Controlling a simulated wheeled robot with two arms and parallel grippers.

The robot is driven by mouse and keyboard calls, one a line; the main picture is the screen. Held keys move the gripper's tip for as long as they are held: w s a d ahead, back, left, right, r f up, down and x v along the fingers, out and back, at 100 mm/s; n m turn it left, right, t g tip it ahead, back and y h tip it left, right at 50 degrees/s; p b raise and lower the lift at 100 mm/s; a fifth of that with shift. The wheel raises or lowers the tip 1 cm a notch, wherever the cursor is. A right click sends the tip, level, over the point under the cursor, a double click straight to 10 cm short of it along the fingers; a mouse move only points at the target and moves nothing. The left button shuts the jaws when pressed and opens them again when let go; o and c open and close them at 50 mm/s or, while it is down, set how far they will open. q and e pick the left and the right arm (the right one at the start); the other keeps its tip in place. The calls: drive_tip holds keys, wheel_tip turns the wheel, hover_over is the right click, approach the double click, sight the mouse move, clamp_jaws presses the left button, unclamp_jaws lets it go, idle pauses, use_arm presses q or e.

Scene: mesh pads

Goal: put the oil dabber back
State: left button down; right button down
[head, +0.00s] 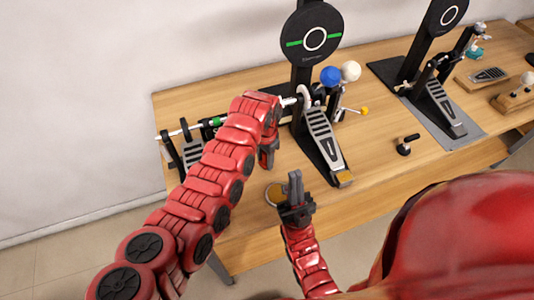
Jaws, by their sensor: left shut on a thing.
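My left gripper (267,157) points down over the table, left of the middle pedal. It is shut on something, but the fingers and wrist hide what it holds. I cannot make out the oil dabber for certain. My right gripper (296,178) points up and away near the front edge, beside a small round brownish dish (275,194). I see its fingers nearly edge-on, so their gap is unclear.
The wooden table (375,175) carries a middle pedal (322,140) with a black round pad (314,38), and a left pedal (192,153) partly behind my arm. A second pad pedal (440,105) stands right. A small black-handled piece (406,145) lies between them, with bare wood around it.

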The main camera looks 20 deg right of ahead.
use_arm(q)
drive_tip(key=shift+d, duration=0.1)
drive_tip(key=shift+s, duration=0.1)
drive_tip(key=shift+a+f, duration=0.15)
drive_tip(key=shift+a, duration=0.05)
drive_tip(key=c, duration=0.8)
unclamp_jaws()
drive_tip(key=o, duration=0.3)
drive_tip(key=shift+d, duration=0.1)
drive_tip(key=shift+o, duration=0.2)
